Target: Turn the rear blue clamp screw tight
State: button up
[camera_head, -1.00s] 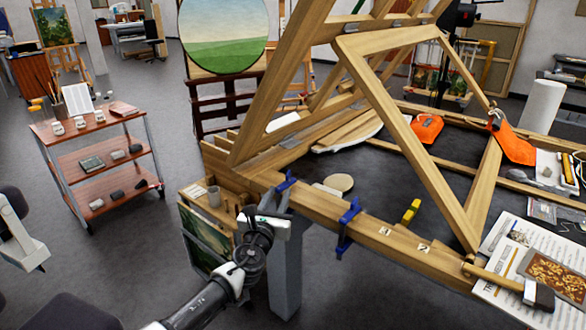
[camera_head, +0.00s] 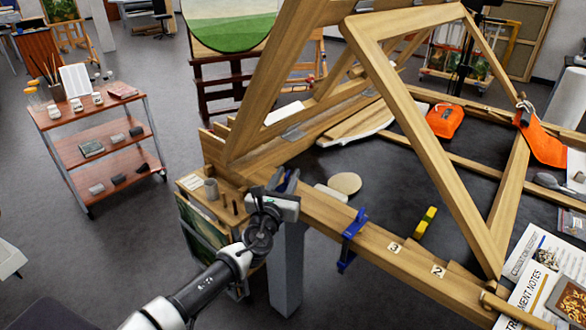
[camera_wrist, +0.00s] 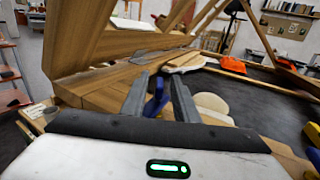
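The rear blue clamp (camera_wrist: 155,97) sits on the wooden beam near its left corner. In the wrist view it shows between the two finger tips of my gripper (camera_wrist: 160,88). The fingers are spread apart, with gaps at the clamp's sides; I cannot tell whether either touches it. In the head view my gripper (camera_head: 285,182) reaches over the beam and mostly hides this clamp. The clamp's screw cannot be made out clearly. A second blue clamp (camera_head: 352,232) sits further right along the same beam (camera_head: 375,248).
Tall wooden frame members (camera_head: 425,150) rise over the beam. A pale round disc (camera_head: 345,183) and a yellow-and-black object (camera_head: 425,222) lie behind it. A box with a cup (camera_head: 211,189) stands at the left. A red-shelved cart (camera_head: 100,150) stands further left, with open floor between.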

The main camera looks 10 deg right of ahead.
jog(key=shift+w+d, duration=0.2)
jog(key=shift+w, duration=0.2)
jog(key=shift+c, duration=0.4)
grip_shut()
jog(key=shift+a+f+m+h+b, duration=0.1)
jog(key=shift+f+m+h+b, duration=0.2)
jog(key=shift+b, duration=0.35)
